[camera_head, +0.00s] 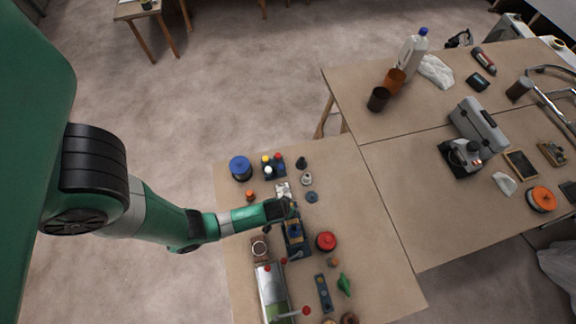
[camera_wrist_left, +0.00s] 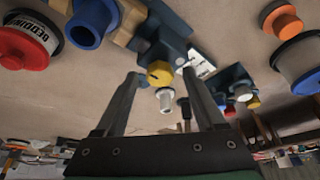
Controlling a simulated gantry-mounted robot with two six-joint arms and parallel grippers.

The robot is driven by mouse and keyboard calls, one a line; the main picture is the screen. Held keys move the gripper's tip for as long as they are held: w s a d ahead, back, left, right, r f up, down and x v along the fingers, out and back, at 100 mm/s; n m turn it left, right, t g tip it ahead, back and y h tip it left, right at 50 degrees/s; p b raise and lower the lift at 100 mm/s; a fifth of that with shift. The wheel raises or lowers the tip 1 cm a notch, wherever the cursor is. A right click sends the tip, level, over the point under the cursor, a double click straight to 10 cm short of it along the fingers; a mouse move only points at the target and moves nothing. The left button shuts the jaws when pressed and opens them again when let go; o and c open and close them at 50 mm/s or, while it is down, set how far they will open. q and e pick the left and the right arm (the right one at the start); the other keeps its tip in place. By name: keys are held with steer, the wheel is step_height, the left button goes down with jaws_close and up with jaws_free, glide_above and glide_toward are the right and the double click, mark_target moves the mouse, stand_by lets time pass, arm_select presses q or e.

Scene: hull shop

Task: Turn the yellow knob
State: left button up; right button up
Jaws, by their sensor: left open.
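In the left wrist view, the yellow knob (camera_wrist_left: 160,73) is mounted on a dark blue block (camera_wrist_left: 164,38). A small pale cap (camera_wrist_left: 166,100) shows just below it in the picture. My left gripper (camera_wrist_left: 161,78) is open, with one finger on each side of the knob in this view. I cannot tell whether the fingers touch the knob or stop short of it. In the head view, my left gripper (camera_head: 287,209) is over the table beside the blue device (camera_head: 295,238). There I cannot make out the yellow knob, hidden by or close to the gripper.
In the head view, a red round part (camera_head: 326,241) lies right of the device and a blue spool (camera_head: 240,167) sits at the far left. The table (camera_head: 375,230) has free room at right.

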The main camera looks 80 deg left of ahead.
arm_select(q)
jaws_close()
